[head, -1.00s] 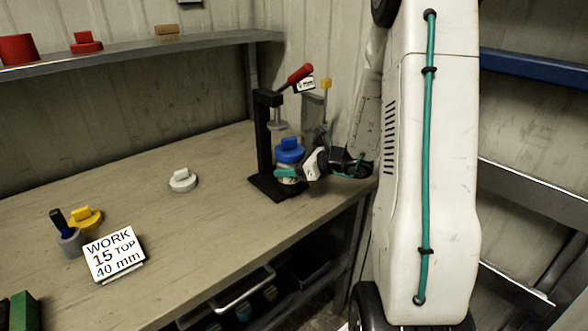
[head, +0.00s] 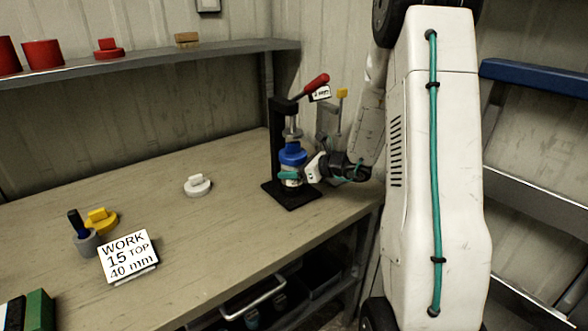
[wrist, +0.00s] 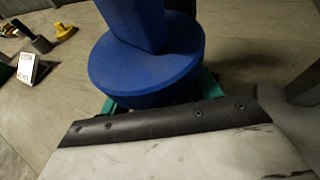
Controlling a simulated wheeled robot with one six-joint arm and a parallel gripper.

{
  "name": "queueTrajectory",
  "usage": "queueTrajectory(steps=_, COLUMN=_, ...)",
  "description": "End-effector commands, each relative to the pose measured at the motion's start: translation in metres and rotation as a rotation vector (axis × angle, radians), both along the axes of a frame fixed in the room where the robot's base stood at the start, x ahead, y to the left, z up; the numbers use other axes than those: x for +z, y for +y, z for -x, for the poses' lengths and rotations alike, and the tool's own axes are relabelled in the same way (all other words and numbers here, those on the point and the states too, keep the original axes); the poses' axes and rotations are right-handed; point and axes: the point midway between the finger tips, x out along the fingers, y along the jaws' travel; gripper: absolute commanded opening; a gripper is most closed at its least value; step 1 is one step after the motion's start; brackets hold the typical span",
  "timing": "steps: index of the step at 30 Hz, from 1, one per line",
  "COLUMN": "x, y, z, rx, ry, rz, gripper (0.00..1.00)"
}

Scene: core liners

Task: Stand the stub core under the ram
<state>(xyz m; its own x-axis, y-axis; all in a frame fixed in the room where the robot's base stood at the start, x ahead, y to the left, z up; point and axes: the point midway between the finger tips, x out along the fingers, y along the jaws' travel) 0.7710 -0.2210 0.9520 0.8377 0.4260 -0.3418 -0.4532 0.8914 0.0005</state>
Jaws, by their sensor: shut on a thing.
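A blue piece (head: 292,156), a round disc with an upright block on top, is in the black press (head: 278,150). In the head view it lines up below the ram (head: 292,133), close to its lower end. A pale body shows just under the blue disc, above the press's base plate (head: 292,197); I cannot tell if it touches the plate. My gripper (head: 290,176) reaches in from the right, its teal fingers shut at the piece below the disc. In the wrist view the blue disc (wrist: 145,70) hides most of the grip and teal fingers show at its sides.
The press's red lever (head: 317,81) is raised. A white disc piece (head: 197,185), a yellow piece (head: 101,220), a grey cup (head: 87,241) and a sign reading "WORK 15 TOP 40 mm" (head: 128,256) stand on the bench (head: 190,235). Red pieces sit on the shelf (head: 150,59).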

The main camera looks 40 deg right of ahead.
Motion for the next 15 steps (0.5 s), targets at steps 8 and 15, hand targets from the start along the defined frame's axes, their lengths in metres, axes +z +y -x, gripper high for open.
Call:
queueTrajectory(steps=8, x=0.0000, y=-0.0002, z=-0.0001, rx=0.000, ry=-0.002, rz=0.000, gripper=0.43)
queueTrajectory(steps=15, x=-0.0003, y=-0.0002, z=0.0000, rx=0.000, ry=-0.001, rz=0.000, gripper=0.89)
